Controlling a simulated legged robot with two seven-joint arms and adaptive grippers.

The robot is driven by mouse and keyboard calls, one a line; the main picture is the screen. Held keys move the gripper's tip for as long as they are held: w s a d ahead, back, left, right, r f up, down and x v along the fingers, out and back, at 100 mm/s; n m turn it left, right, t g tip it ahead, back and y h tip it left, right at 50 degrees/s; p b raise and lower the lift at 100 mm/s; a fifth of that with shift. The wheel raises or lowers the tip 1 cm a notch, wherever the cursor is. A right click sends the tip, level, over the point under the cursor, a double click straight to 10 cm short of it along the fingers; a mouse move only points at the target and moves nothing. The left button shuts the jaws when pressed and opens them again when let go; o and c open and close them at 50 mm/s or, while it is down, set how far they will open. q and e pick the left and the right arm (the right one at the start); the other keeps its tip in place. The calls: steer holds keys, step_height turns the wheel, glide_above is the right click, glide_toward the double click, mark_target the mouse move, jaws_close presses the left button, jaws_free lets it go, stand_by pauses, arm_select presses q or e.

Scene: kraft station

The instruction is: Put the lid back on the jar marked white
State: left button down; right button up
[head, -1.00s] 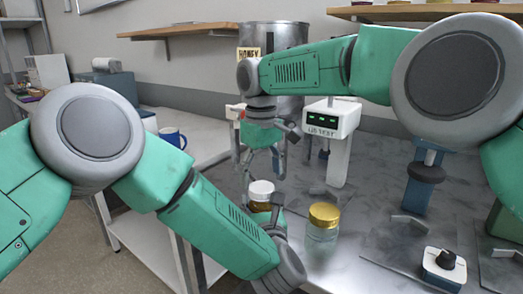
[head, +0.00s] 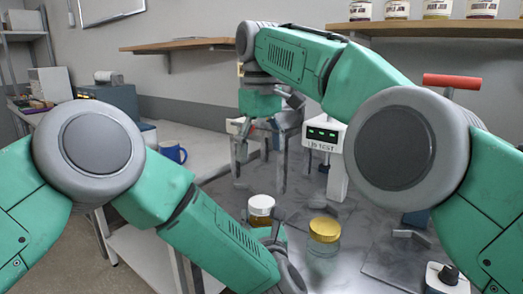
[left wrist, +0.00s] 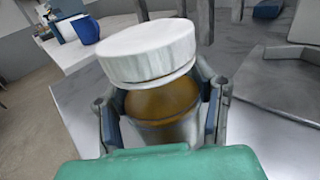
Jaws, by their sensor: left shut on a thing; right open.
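A small jar with amber-brown contents (left wrist: 165,103) stands upright between the fingers of my left gripper (head: 270,232), which is shut on it. A white lid (head: 261,204) is on top of the jar; it also shows in the left wrist view (left wrist: 148,52). There it looks slightly tilted and shifted left over the mouth, and I cannot tell if it is fully seated. My right gripper (head: 262,178) is open and empty above and behind the lid, apart from it. Any marking on the jar is hidden.
A glass jar with a gold lid (head: 324,229) stands right of the held jar. A white test device with green lights (head: 323,133) stands behind it. A black-knobbed box (head: 446,278) is at the lower right. A blue mug (head: 172,152) is on the left counter.

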arm_select(q)
steer(key=c, duration=0.5)
jaws_free()
steer(key=shift+c, duration=0.2)
steer(key=s, duration=0.4)
steer(key=s+d, duration=0.1)
steer(key=s, duration=0.6)
steer(key=shift+s+d+f, duration=0.1)
steer(key=shift+s+d, duration=0.25)
steer(key=shift+s, duration=0.05)
